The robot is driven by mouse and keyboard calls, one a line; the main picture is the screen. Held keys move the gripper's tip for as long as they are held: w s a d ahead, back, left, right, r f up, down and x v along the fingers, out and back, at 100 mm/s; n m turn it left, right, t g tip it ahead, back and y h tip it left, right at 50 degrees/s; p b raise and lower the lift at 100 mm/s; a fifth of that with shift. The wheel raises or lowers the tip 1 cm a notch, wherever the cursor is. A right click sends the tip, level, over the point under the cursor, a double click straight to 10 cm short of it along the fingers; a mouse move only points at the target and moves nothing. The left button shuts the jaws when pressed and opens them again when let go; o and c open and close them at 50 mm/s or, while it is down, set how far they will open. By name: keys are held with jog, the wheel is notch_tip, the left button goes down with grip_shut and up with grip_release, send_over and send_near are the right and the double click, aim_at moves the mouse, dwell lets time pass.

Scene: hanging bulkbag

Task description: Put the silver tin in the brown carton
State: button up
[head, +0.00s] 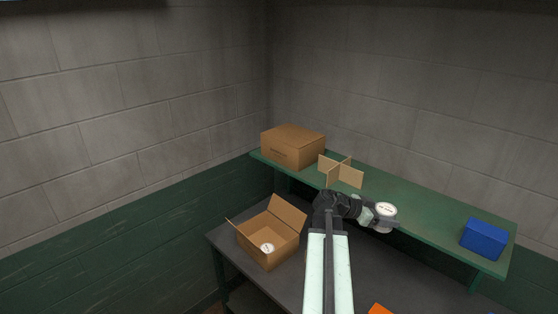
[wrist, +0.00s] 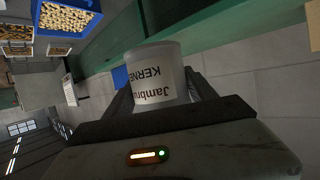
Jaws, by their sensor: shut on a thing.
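My gripper (head: 380,220) is shut on a pale silver-white tin (head: 385,210) with a round light lid. In the wrist view the tin (wrist: 158,75) sits between the two fingers and shows black lettering, partly readable as "Jambru" and "KERNE". The gripper holds it at the green shelf's front edge in the head view, right of the open carton; I cannot tell its exact height. The open brown carton (head: 286,251) stands on the grey table with its flaps out. Another round white-topped tin (head: 267,248) is inside it.
A closed brown carton (head: 293,146), a cardboard divider (head: 341,172) and a blue box (head: 484,240) stand on the green shelf (head: 420,205). An orange thing (head: 379,310) shows at the bottom edge. The grey table (head: 235,240) is bare left of the open carton.

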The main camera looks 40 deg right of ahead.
notch_tip(320, 180, down, 24)
jog(key=b, duration=3.5)
send_over(393, 305)
notch_tip(393, 305, down, 12)
notch_tip(393, 305, down, 10)
jog(key=b, duration=1)
jog(key=shift+d+f, duration=0.1)
jog(key=shift+r, duration=0.25)
jog(key=shift+f, duration=0.25)
jog(key=o, duration=1.6)
jog(key=shift+r, duration=0.1)
